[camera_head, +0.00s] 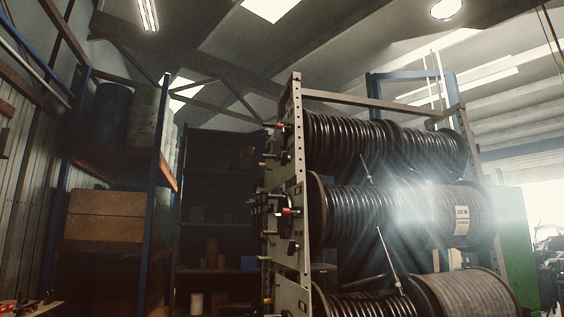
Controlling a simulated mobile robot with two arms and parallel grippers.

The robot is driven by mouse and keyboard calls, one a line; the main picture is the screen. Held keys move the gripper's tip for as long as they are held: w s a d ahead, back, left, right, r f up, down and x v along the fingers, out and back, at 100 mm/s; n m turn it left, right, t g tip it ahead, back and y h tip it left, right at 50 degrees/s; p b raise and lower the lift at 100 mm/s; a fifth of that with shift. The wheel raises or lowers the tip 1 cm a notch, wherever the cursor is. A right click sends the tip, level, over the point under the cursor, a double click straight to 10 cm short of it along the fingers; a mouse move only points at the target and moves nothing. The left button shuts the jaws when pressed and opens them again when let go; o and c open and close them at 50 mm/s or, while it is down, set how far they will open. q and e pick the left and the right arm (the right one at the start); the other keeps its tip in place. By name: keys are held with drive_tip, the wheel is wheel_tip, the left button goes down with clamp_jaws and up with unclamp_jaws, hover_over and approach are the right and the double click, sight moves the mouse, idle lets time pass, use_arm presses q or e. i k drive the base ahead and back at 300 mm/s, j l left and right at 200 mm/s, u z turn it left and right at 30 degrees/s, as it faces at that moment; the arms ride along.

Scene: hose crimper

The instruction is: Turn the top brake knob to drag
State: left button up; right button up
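A hose reel rack (297,150) stands right of the middle, its perforated grey upright facing me at an angle. The top brake knob appears to be the small dark knob with a red part (281,127) on the side of the upright, level with the top reel (345,142). It is too small to read its setting. A similar red-tipped knob (286,211) sits lower, level with the middle reel (380,212). Neither of my grippers shows, and nothing touches the knobs in this view.
Lower reels (465,292) fill the bottom of the rack. Blue-framed shelving (160,150) with brown boxes (104,215) and drums stands left. Dark shelves (215,230) stand behind. A green cabinet (517,255) is at the right. Bright glare covers part of the middle reel.

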sight(286, 159)
drive_tip(key=i+j+z, duration=0.25)
drive_tip(key=i+j, duration=0.5)
drive_tip(key=i, duration=0.05)
